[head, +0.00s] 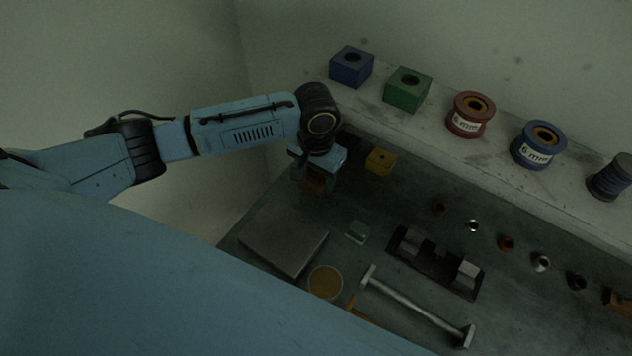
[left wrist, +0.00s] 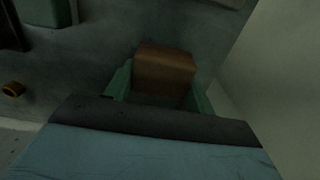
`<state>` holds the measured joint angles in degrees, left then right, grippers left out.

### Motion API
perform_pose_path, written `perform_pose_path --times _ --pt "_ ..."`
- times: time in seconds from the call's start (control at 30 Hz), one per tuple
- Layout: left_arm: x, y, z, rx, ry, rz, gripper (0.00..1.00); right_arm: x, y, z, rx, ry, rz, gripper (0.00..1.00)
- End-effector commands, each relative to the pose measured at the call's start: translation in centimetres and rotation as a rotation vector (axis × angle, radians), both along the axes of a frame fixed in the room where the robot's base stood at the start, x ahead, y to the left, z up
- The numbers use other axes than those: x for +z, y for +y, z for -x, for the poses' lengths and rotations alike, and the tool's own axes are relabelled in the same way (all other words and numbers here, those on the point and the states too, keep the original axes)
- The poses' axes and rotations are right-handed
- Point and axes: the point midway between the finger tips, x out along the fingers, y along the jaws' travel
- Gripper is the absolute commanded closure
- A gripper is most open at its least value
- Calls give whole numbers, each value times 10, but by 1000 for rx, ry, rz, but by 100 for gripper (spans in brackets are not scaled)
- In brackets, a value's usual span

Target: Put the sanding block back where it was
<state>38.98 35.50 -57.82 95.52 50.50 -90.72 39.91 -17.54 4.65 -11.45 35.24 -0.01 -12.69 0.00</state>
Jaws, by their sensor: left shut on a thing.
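The sanding block appears to be the brown block (left wrist: 165,68) between the green fingers of my left gripper (left wrist: 160,88) in the left wrist view. My left gripper is shut on it. In the head view my left gripper (head: 317,180) points down over the back left of the bench, and a bit of the brown block (head: 314,184) shows below its palm. Whether the block touches the bench is hard to tell. My right gripper is not in view.
A yellow block with a hole (head: 380,161) stands close right of the gripper. A grey plate (head: 284,238), a small green block (head: 356,231), a round dish (head: 325,282), a black fixture (head: 437,262) and a long metal tool (head: 415,306) lie nearer. A shelf (head: 385,112) runs behind.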

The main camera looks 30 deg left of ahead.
Motion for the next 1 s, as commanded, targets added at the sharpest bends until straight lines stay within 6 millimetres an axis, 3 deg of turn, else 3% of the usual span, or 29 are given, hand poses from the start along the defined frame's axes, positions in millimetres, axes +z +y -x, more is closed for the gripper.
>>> perform_pose_path --times 0.2,0.57,0.6,0.77,1.0 --pt "-30 0 1 0 2 -1 67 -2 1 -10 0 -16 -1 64" --pt "-34 0 1 0 2 0 67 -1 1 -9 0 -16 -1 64" --pt "-35 0 1 0 1 0 44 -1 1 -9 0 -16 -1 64" --pt "-34 0 1 -1 1 -1 24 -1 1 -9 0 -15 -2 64" --pt "-34 0 1 -1 1 -1 24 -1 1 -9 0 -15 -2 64"
